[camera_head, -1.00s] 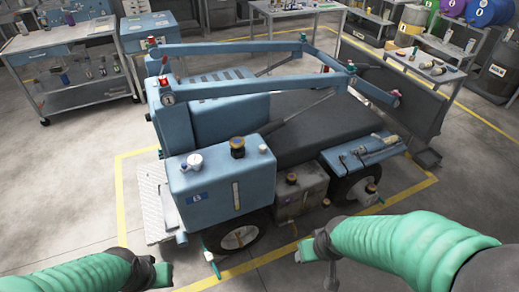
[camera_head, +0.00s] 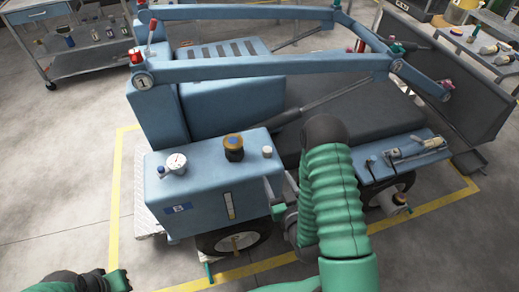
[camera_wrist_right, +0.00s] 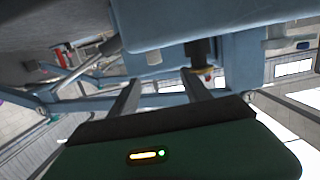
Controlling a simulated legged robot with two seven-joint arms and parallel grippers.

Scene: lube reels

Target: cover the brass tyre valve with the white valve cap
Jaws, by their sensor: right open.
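A small white cap (camera_head: 267,151), apparently the valve cap, stands on the right front corner of the blue tank (camera_head: 190,203). A small brass piece (camera_head: 235,243), apparently the tyre valve, shows on the front wheel (camera_head: 247,238) below the tank. My right gripper (camera_head: 274,200) is open and empty beside the tank's right end, lower than the white cap. Its fingers (camera_wrist_right: 160,92) show apart in the wrist view. My left gripper (camera_head: 122,279) is at the lower left edge; its fingers are unclear.
A dial gauge (camera_head: 175,162) and a black-and-amber filler cap (camera_head: 234,148) stand on the same tank. Blue frame bars (camera_head: 270,66) cross above the dark deck. A tool tray (camera_head: 405,150) is at the right.

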